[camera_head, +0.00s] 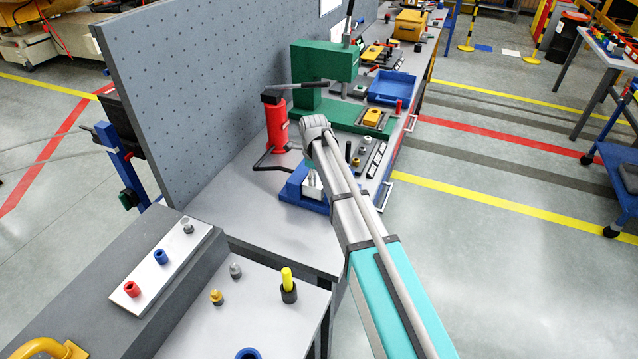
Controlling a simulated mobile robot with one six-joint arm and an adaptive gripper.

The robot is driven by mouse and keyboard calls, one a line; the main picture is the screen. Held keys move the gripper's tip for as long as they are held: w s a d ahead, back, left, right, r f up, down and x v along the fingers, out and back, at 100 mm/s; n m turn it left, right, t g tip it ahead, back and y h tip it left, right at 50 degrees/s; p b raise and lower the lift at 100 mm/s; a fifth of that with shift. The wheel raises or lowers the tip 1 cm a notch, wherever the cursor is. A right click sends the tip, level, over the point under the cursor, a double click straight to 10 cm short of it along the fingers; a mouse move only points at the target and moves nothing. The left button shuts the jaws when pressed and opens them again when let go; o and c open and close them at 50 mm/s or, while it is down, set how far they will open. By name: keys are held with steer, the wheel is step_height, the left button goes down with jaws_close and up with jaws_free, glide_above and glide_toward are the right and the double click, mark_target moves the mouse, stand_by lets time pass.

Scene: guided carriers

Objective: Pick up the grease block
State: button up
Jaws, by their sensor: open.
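I cannot tell for sure which thing is the grease block. A small yellow-orange block (372,117) sits on the front part of the green press (327,62) on the long bench, beyond the grey joint of my arm. My arm reaches from the bottom right up over the near end of this bench. No gripper fingers can be made out. A blue fixture (296,190) with a pale metal part stands on the bench, partly hidden behind my arm.
A red bottle jack (276,120) stands by the pegboard (200,80). A blue tray (391,86) lies behind the yellow-orange block. Small parts, including a yellow-topped peg (287,280), stand on the near table.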

steer(key=shift+f, duration=0.1)
stand_by(0.5)
jaws_close()
